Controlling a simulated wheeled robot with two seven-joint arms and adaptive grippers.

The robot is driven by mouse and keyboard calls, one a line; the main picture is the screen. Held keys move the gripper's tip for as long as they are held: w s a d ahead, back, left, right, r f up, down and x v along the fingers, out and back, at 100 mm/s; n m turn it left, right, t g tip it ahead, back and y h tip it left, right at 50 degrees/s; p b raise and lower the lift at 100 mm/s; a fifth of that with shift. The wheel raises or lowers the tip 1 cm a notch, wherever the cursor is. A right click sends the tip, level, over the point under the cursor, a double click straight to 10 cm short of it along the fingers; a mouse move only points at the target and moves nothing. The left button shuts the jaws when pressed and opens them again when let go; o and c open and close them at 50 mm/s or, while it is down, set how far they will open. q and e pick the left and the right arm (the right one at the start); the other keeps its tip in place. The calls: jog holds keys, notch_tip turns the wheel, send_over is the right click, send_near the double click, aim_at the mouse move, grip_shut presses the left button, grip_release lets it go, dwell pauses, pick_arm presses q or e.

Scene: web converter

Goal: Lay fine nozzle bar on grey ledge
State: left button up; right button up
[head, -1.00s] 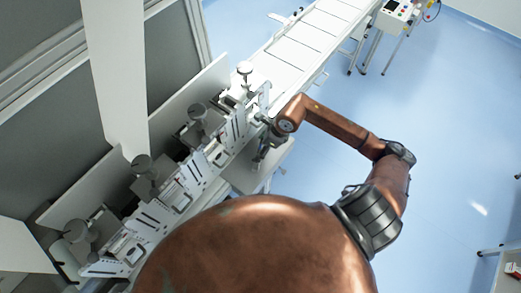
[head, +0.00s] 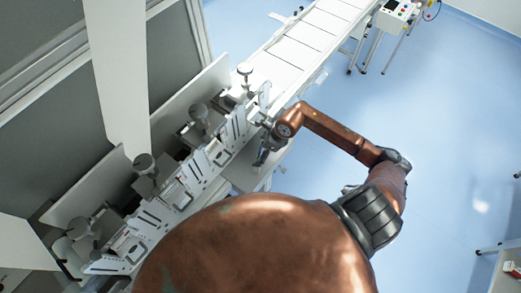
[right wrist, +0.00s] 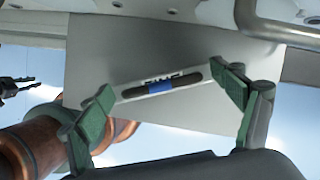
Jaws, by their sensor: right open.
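The fine nozzle bar (right wrist: 160,87) is a slim pale strip with a dark rounded slot, a blue patch and lettering partly readable as "FINE". In the right wrist view it lies slightly tilted across the grey ledge (right wrist: 190,45), between my open right fingertips. My right gripper (right wrist: 168,98) has green pads, one near each end of the bar. Whether the pads touch it is unclear. In the head view my right gripper (head: 263,152) is over the pale grey ledge (head: 240,175); the bar cannot be made out there. A dark gripper-like shape (right wrist: 15,85), perhaps my left gripper, shows at the left edge.
The machine's row of slotted plates and knobs (head: 183,190) runs along the ledge's left side. A white conveyor (head: 305,38) extends beyond it. A metal tube (right wrist: 265,25) curves close above the ledge. Open blue floor (head: 450,130) lies to the right.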

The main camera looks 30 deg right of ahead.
jog(key=shift+r, duration=0.2)
jog(key=b+v, duration=0.2)
jog(key=v, duration=1)
jog(key=shift+f, duration=0.1)
